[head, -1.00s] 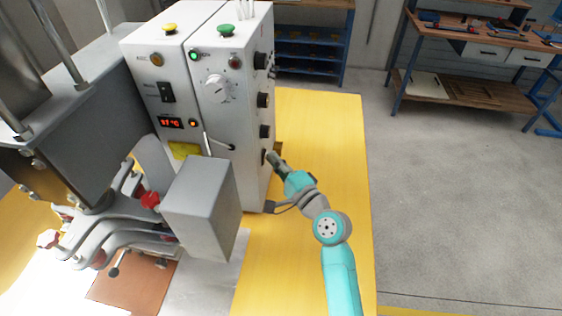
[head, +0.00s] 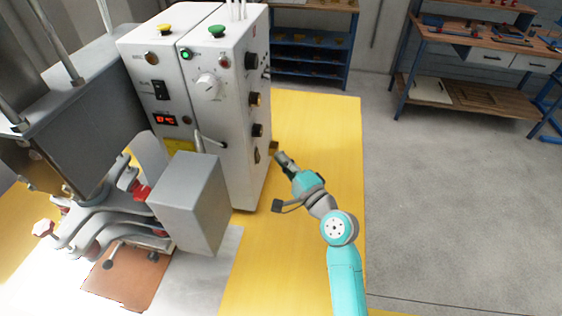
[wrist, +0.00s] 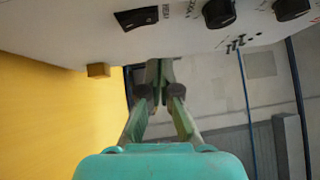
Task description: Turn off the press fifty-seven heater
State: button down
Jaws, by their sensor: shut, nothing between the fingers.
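The press control cabinet (head: 222,120) is white. A black rocker switch (head: 256,155) sits low on its right side panel. In the wrist view the rocker (wrist: 136,18) is at the top, beside a printed label that seems to read as a heat label. I cannot tell which side of it is pressed. My gripper (head: 282,158) is shut and empty, a little to the right of the rocker and apart from the panel. In the wrist view my fingertips (wrist: 158,72) are below and right of the rocker. A red display (head: 165,119) is lit on the cabinet front.
Black knobs (head: 257,130) line the side panel above the rocker. A grey box (head: 188,205) and the press's clamps stand at front left. A workbench (head: 470,100) stands at back right.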

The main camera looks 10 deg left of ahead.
jog(key=v, duration=0.9)
jog(key=shift+s+d+r, duration=0.2)
jog(key=shift+s+r, duration=0.1)
jog(key=shift+r, duration=0.5)
jog(key=shift+f, duration=0.1)
